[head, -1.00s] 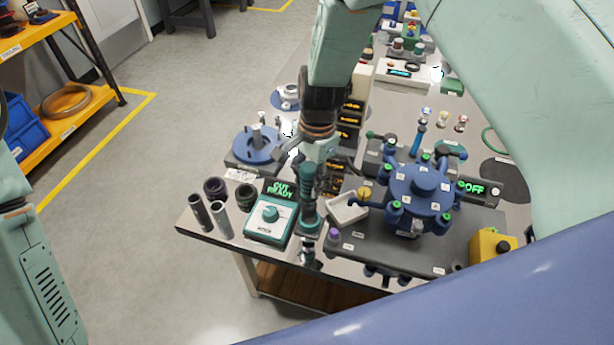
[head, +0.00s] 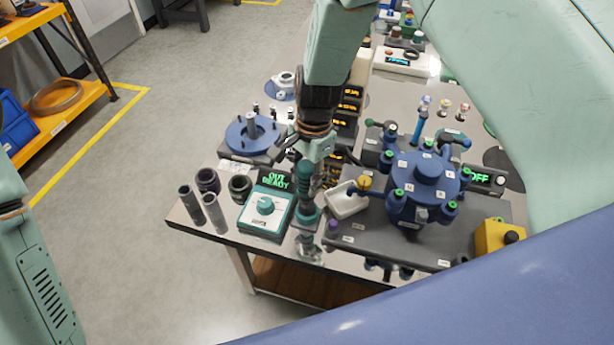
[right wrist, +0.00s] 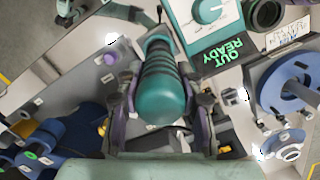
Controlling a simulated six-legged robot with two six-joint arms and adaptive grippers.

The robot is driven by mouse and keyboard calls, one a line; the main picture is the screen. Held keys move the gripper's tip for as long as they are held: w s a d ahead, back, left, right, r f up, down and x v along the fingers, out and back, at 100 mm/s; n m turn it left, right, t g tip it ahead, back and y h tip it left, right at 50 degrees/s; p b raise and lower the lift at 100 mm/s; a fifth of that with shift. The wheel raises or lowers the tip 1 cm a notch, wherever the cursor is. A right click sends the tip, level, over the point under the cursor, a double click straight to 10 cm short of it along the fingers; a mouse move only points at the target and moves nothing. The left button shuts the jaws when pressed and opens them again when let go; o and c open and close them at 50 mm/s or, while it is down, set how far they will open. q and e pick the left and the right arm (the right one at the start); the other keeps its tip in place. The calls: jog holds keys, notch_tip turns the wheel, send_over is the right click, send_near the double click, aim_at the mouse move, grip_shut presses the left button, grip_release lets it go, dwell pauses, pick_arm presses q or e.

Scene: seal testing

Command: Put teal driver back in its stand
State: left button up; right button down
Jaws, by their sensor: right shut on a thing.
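The teal driver (head: 307,212) stands roughly upright in my right gripper (head: 307,178), near the front edge of the table in the head view. In the right wrist view, the ribbed teal handle (right wrist: 163,92) lies between the two fingers of the right gripper (right wrist: 160,122), which are shut on it. The handle's rounded end faces the wrist camera and its dark far end points to the top. I cannot make out the driver's stand in either view. My left gripper is out of view; only part of the left arm shows.
A teal control box (head: 266,211) reading OUT READY is just left of the driver. A white tray (head: 346,203) and a blue multi-port fixture (head: 425,180) on a dark plate are to its right. Grey tubes (head: 203,206) and dark rings stand at the left corner.

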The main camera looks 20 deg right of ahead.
jog(key=shift+r, duration=0.15)
jog(key=shift+s+d, duration=0.1)
jog(key=shift+s, duration=0.1)
jog(key=shift+w+p, duration=0.15)
jog(key=shift+p, duration=0.2)
dwell(0.3)
dwell(0.6)
dwell(0.3)
jog(key=shift+p, duration=0.5)
